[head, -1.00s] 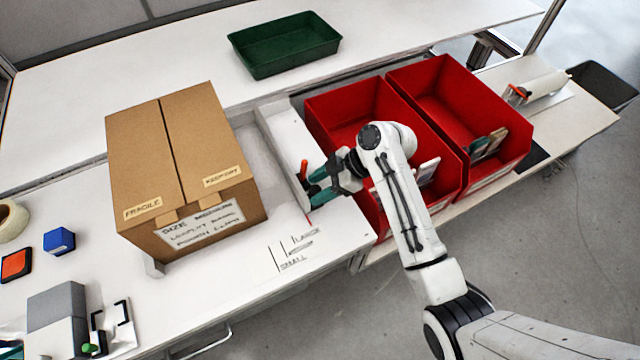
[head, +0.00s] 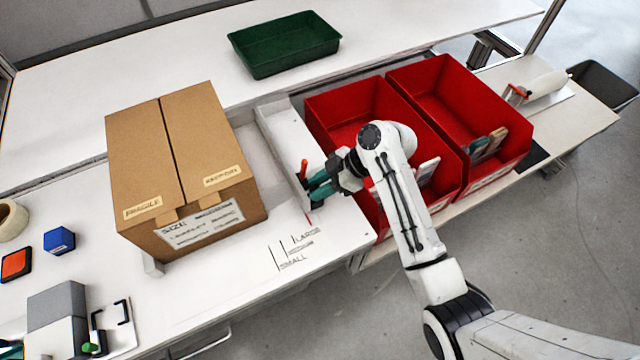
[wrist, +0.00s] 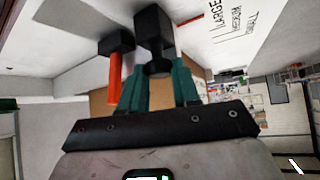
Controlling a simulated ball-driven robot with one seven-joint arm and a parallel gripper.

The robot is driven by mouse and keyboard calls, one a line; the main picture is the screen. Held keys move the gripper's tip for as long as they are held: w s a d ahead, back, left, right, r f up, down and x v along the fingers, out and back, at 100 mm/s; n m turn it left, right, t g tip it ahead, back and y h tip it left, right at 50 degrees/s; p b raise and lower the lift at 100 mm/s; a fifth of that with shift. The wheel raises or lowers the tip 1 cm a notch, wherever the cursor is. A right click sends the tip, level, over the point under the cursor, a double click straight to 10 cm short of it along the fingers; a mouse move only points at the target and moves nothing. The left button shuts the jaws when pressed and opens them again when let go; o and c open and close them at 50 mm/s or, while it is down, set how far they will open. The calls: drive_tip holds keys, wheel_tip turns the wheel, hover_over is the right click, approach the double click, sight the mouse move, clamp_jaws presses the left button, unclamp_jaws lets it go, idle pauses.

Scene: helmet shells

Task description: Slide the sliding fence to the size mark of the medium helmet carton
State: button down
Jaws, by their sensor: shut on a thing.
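The sliding fence (head: 285,150) is a white upright plate on the table, right of the carton and apart from it. Its red pointer (head: 309,220) is right of the printed size marks (head: 285,250), on the LARGE side. The brown carton (head: 185,150) has a label (head: 203,225) reading size medium. My gripper (head: 318,186) is at the fence's right face. In the wrist view, its teal fingers (wrist: 158,85) are shut on the fence's black knob (wrist: 154,35). An orange lever (wrist: 115,80) is beside the knob; it also shows in the head view (head: 303,169).
Two red bins (head: 325,107) stand right of the fence, close to my arm. A green tray (head: 285,45) is at the back. A blue block (head: 59,240) and a tape roll (head: 12,220) lie at the left. The table between carton and fence is clear.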

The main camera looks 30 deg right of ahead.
drive_tip(key=a, duration=0.8)
drive_tip(key=shift+a, duration=0.3)
drive_tip(key=c, duration=0.9)
unclamp_jaws()
drive_tip(key=shift+o, duration=0.2)
drive_tip(key=b+v, duration=0.1)
drive_tip(key=v, duration=0.9)
drive_tip(key=shift+d+r, duration=0.25)
drive_tip(key=shift+r, duration=0.05)
drive_tip(key=shift+s, duration=0.1)
